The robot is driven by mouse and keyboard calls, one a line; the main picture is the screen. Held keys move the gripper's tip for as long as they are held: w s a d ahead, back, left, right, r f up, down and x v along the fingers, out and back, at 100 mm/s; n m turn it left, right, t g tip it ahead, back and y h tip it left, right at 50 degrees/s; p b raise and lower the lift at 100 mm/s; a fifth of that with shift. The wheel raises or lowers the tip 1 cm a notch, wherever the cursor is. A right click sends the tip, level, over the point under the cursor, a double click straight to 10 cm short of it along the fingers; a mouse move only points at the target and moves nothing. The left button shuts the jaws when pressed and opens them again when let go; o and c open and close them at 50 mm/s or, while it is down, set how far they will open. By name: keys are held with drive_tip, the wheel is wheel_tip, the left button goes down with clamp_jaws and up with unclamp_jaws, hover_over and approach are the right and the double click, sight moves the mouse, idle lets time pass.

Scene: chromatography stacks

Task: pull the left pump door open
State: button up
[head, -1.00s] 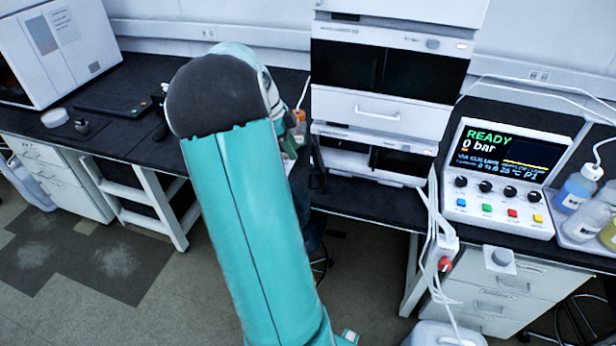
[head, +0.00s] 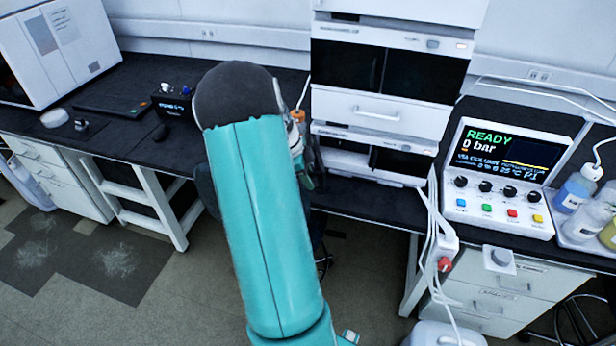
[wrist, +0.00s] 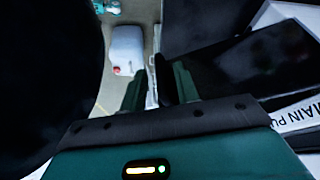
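The pump module (head: 372,133) is the low white unit at the bottom of the stack in the head view. Its dark front (head: 400,163) is partly visible; its left end is beside my arm. In the wrist view a dark glossy panel (wrist: 235,68) lies right of my fingers, by a white face lettered "MAIN PU" (wrist: 299,116). I cannot tell how far the left door stands open. My gripper (wrist: 158,88) is open, with a gap between its two fingers. The right finger overlaps the panel's edge; contact is unclear. In the head view my arm largely hides the gripper.
A control box (head: 505,165) reading "READY 0 bar" and bottles (head: 577,190) stand right of the stack. White cables (head: 432,235) hang at the bench edge. A white canister (wrist: 126,48) stands on the floor. The left bench (head: 130,140) has some free room.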

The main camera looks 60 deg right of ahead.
clamp_jaws()
drive_tip(key=w+a+m+y, duration=0.1)
drive_tip(key=w+m, duration=0.3)
drive_tip(key=w, duration=0.2)
drive_tip(key=shift+y, duration=0.3)
unclamp_jaws()
drive_tip(key=shift+g, duration=0.3)
drive_tip(key=shift+r, duration=0.2)
